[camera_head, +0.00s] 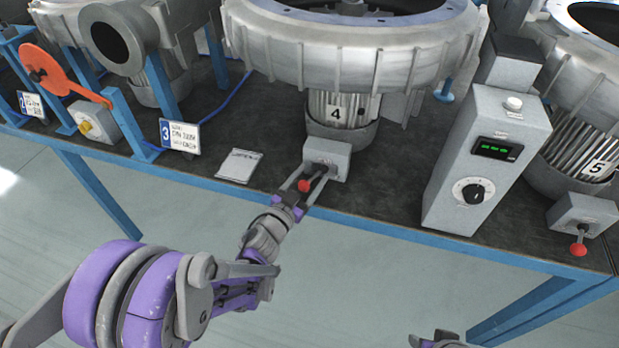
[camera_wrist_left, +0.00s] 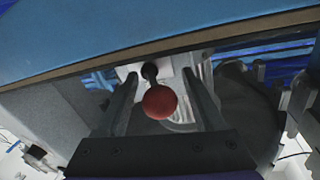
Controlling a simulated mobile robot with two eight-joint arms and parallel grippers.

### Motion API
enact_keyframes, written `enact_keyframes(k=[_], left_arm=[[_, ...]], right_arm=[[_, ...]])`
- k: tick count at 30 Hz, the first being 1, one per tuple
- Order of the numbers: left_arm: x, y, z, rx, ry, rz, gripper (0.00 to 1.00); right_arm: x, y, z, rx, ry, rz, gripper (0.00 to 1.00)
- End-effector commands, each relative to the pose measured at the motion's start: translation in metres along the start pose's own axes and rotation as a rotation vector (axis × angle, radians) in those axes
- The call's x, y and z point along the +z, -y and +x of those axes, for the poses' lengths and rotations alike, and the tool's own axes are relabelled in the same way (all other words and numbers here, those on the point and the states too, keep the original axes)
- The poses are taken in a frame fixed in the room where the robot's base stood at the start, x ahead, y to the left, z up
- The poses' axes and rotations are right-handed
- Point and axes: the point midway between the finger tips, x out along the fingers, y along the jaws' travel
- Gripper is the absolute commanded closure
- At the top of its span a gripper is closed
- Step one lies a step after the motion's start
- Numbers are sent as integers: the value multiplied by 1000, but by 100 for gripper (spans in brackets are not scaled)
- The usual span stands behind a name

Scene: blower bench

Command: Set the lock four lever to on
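The lock four lever is a short dark stalk with a red ball knob (camera_head: 305,185). It sticks out from a small grey box (camera_head: 327,154) at the bench edge below the blower marked 4 (camera_head: 336,111). My left gripper (camera_head: 316,172) is open around the lever, one finger on each side. In the left wrist view the red knob (camera_wrist_left: 160,102) sits between the two fingers (camera_wrist_left: 160,78) with gaps on both sides. A small part of my right arm's end (camera_head: 440,341) shows at the bottom edge; its fingers cannot be made out.
A grey control box (camera_head: 485,160) with a dial and green display stands right of blower 4. Farther right is another red-knobbed lever (camera_head: 578,249) by the blower marked 5 (camera_head: 596,168). A white card (camera_head: 238,166) and a sign marked 3 (camera_head: 180,136) are to the left.

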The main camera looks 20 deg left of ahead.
Motion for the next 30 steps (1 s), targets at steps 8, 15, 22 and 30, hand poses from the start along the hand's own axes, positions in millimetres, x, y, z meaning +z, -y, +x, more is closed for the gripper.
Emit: enact_keyframes(k=[8, 15, 22, 30], left_arm=[[0, 0, 0, 0, 0, 0, 81], [0, 0, 0, -1, 0, 0, 100], [0, 0, 0, -1, 0, 0, 100], [0, 1, 0, -2, 0, -1, 100]], right_arm=[[0, 0, 0, 0, 0, 0, 50], [0, 0, 0, 0, 0, 0, 50], [0, 0, 0, 0, 0, 0, 50], [0, 0, 0, 0, 0, 0, 50]])
